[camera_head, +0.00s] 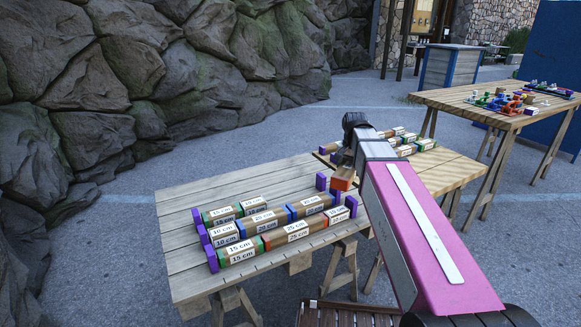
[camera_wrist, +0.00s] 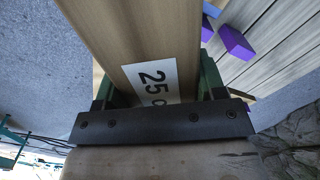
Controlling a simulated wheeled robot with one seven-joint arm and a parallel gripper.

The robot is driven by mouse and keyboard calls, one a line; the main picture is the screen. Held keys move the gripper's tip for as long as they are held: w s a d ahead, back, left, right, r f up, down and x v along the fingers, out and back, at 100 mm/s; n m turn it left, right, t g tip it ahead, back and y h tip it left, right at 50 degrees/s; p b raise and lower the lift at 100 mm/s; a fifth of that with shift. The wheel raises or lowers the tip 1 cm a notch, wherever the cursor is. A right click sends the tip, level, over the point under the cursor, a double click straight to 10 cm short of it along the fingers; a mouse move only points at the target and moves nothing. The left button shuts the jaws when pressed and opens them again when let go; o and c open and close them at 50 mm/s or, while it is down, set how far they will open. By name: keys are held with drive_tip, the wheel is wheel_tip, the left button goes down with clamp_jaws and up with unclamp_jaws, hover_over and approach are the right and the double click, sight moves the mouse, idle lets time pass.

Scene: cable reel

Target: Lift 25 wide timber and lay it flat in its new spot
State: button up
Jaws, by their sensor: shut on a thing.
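A wide wooden timber (camera_wrist: 130,35) marked 25 runs up through the wrist view, its white label (camera_wrist: 152,82) close to the palm. My gripper (camera_wrist: 157,85) is shut on it, with a green finger on either side. In the head view, my arm hides most of my gripper. An orange-ended block (camera_head: 343,178), probably the held timber, shows just below the dark wrist at the table's right side. Whether it touches anything below cannot be told. Another timber labelled 25 cm (camera_head: 292,232) lies in the front row on the plank table (camera_head: 185,268).
Timbers marked 10 cm (camera_head: 223,234), 15 cm (camera_head: 241,252) and 20 cm (camera_head: 264,222) lie in rows between purple blocks (camera_head: 211,259). More labelled timbers (camera_head: 405,150) lie behind my arm. A farther table (camera_head: 455,99) holds colourful parts. The near table's back left planks are bare.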

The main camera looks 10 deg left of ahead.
drive_tip(key=w+a+f+m, duration=0.2)
drive_tip(key=a+m, duration=0.1)
drive_tip(key=a, duration=0.8)
drive_tip(key=w+a+f+m, duration=0.15)
drive_tip(key=a+m, duration=0.25)
drive_tip(key=a, duration=0.6)
approach(292, 198)
drive_tip(key=shift+s+d+f, duration=0.1)
drive_tip(key=shift+f, duration=1.55)
drive_tip(key=shift+s+d+f, duration=0.1)
drive_tip(key=shift+f, duration=1.55)
drive_tip(key=shift+a+f, duration=0.1)
drive_tip(key=shift+f, duration=0.2)
drive_tip(key=o, duration=1.2)
drive_tip(key=shift+c, duration=0.2)
